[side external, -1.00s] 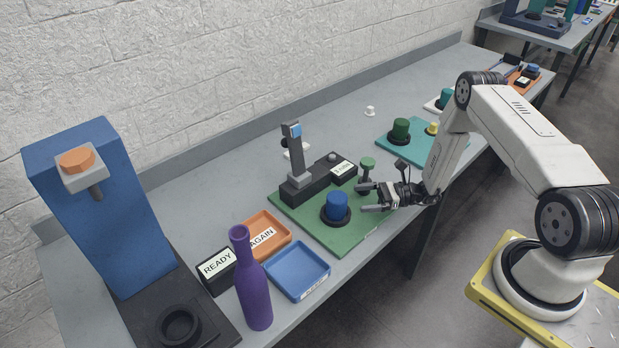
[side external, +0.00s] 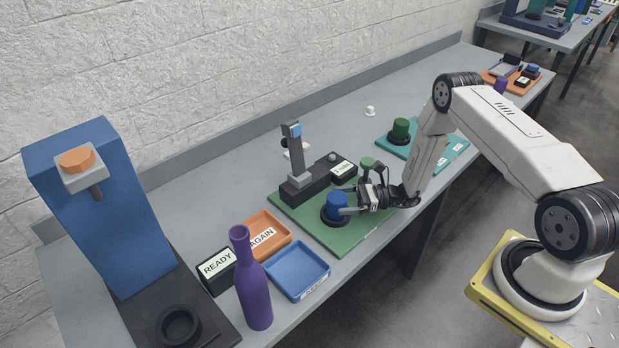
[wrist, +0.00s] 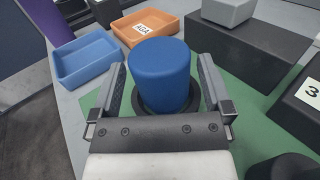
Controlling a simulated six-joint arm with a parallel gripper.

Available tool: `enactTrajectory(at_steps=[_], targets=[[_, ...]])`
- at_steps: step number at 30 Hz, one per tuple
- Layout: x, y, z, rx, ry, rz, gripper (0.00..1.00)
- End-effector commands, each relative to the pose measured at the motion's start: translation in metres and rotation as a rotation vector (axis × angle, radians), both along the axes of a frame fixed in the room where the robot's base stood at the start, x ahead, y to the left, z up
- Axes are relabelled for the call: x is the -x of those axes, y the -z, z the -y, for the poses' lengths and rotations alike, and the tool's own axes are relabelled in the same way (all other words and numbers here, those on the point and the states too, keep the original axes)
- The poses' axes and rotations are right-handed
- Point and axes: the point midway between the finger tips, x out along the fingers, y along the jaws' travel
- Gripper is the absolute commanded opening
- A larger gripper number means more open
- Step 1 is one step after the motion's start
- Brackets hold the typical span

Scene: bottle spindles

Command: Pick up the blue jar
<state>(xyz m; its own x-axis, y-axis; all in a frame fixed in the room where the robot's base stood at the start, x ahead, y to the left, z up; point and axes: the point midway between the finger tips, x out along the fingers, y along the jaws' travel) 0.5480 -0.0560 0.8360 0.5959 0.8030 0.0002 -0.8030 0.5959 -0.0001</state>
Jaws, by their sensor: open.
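The blue jar (side external: 336,204) stands upright in a black ring-shaped holder on the green board (side external: 349,243). My gripper (side external: 349,202) is at the jar, reaching in from the right. In the wrist view the jar (wrist: 161,75) stands between the two open fingers of my gripper (wrist: 161,88). A gap shows between the jar and each finger there. The front of the holder is partly hidden by my gripper.
A dark fixture with a grey post (side external: 295,155) stands behind the jar, and a green-topped spindle (side external: 367,162) is close to my gripper. Blue (side external: 297,270) and orange (side external: 264,234) trays and a purple bottle (side external: 252,285) are to the left.

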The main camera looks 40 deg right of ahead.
Motion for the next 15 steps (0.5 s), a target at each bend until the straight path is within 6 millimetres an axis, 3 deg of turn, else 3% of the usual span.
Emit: enactTrajectory(at_steps=[6,15], targets=[[-0.011,0.000,-0.015,0.000,0.000,0.000,1.00],[-0.012,0.000,-0.016,0.001,0.001,-0.001,1.00]])
